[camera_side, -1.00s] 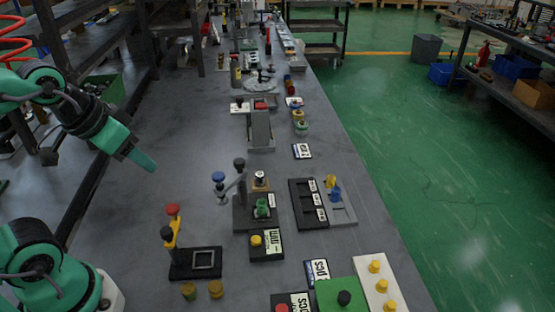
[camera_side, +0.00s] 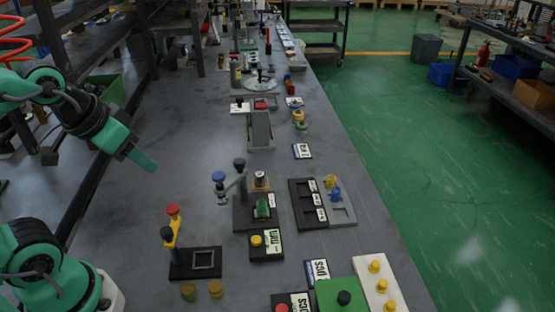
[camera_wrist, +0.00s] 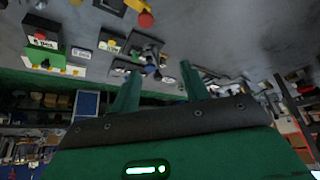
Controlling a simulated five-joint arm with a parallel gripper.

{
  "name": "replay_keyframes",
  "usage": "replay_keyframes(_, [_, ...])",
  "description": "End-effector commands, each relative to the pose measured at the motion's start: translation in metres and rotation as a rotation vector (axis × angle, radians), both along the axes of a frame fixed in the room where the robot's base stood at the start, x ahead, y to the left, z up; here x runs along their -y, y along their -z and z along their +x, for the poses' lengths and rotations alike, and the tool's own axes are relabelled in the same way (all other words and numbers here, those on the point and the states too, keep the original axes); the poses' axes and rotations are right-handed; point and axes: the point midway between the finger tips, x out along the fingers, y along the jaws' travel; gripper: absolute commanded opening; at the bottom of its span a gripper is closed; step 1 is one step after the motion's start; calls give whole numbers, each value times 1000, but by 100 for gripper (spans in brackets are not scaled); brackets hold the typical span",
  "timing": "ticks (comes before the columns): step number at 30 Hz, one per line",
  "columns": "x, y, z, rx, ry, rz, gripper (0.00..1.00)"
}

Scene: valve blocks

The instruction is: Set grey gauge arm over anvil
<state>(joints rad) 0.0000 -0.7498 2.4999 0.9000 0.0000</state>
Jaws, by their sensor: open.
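The grey gauge arm (camera_side: 232,186) stands in the side view on a black base (camera_side: 243,222), between a dark-topped post and a blue knob (camera_side: 219,176). The arm points left and toward the camera, off to the side of the base. A green piece (camera_side: 262,207) sits on the right part of that base. I cannot tell for certain which part is the anvil. My gripper (camera_side: 150,165) is at the left, high and well apart from the gauge arm. In the wrist view my gripper (camera_wrist: 159,88) has its two green fingers apart with nothing between them.
A yellow arm with a red knob (camera_side: 172,209) stands front left, near two small brownish-yellow cylinders. A wooden block with a metal-topped piece (camera_side: 260,180) is behind the base. A yellow-button box (camera_side: 267,246) is in front. A black tray (camera_side: 297,207) is right. Left tabletop is clear.

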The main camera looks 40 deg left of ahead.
Motion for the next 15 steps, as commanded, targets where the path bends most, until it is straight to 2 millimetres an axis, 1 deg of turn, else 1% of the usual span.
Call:
replay_keyframes(4, [0, -2, 3, -6, 4, 1, 45])
replay_keyframes(8, [1, -5, 10, -26, 14, 5, 45])
replay_keyframes(11, [2, -9, 19, -51, 29, 10, 45])
replay_keyframes(15, [4, -15, 38, -97, 56, 20, 45])
